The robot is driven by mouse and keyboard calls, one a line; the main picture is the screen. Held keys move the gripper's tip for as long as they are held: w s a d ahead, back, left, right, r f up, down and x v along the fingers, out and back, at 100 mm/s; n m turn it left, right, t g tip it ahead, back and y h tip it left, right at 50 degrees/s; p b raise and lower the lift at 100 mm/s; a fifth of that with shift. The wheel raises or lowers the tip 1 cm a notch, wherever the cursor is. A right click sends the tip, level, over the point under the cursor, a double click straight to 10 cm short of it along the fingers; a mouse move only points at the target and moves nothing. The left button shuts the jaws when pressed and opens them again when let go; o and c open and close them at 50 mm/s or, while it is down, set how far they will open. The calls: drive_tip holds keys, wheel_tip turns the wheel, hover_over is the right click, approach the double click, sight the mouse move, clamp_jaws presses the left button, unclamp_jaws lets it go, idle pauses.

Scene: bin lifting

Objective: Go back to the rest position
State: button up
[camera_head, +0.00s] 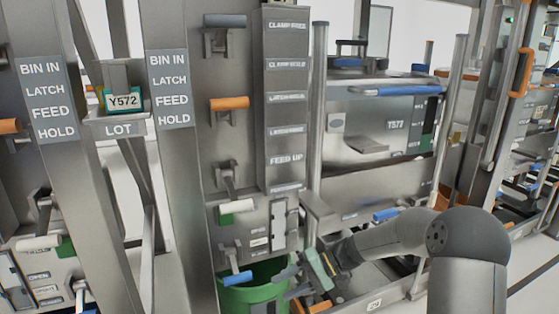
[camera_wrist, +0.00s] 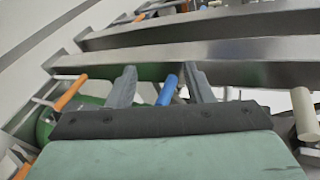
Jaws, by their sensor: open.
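My gripper (camera_head: 284,282) is low in front of the panel in the head view, beside the green bin (camera_head: 250,296). In the wrist view its two grey fingers (camera_wrist: 160,76) stand apart. A blue handle (camera_wrist: 167,90) shows between the fingers in that view, and I cannot tell how far beyond them it is. In the head view a blue-ended lever (camera_head: 238,278) sits just left of the fingers, over the bin's rim. I see nothing held in the jaws. My arm reaches in from the lower right.
A vertical post (camera_head: 318,110) and a machine with a blue handle (camera_head: 395,91) stand to the right. Orange handles (camera_wrist: 70,93) show left in the wrist view.

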drive_tip(key=s+d+r+t+h+p, duration=0.1)
drive_tip(key=s+d+r+h+p, duration=0.2)
drive_tip(key=s+r+p, duration=0.4)
drive_tip(key=s+d+r+t+h+p, duration=0.1)
drive_tip(key=s+d+r+h+p, duration=0.3)
drive_tip(key=s+r+p, duration=0.3)
drive_tip(key=s+d+r+t+h+p, duration=0.1)
drive_tip(key=s+d+r+h+p, duration=0.3)
drive_tip(key=s+r, duration=0.9)
drive_tip(key=r+h+p, duration=0.1)
drive_tip(key=p, duration=0.2)
drive_tip(key=shift+s+d+h+p, duration=0.15)
drive_tip(key=shift+h+p, duration=0.15)
drive_tip(key=shift+p, duration=0.05)
drive_tip(key=shift+r, duration=0.15)
